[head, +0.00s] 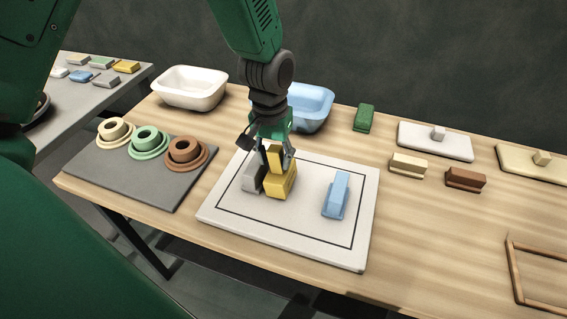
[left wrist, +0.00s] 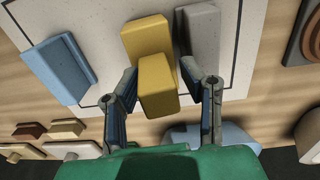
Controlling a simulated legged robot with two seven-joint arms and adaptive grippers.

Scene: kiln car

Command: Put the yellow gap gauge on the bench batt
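The yellow gap gauge (head: 281,184) is a stepped block low over or on the pale bench batt (head: 284,249), inside its black outline; I cannot tell whether its underside touches. It also shows in the left wrist view (left wrist: 157,82). My left gripper (head: 275,163) is over it from above, with one finger on each side of its raised part. The fingers are at or very near its sides; contact is unclear. A grey block (head: 252,178) is close beside the yellow one, partly hidden by the gripper. A blue block (head: 336,195) is on the batt's right part. My right gripper is not visible.
A dark grey slab (head: 130,180) with several ringed pieces is left of the batt. A white basin (head: 190,87) and a blue basin (head: 312,107) stand behind. Small blocks and plates are to the right, with a wooden frame (head: 517,275). The bench right of the batt is mostly clear.

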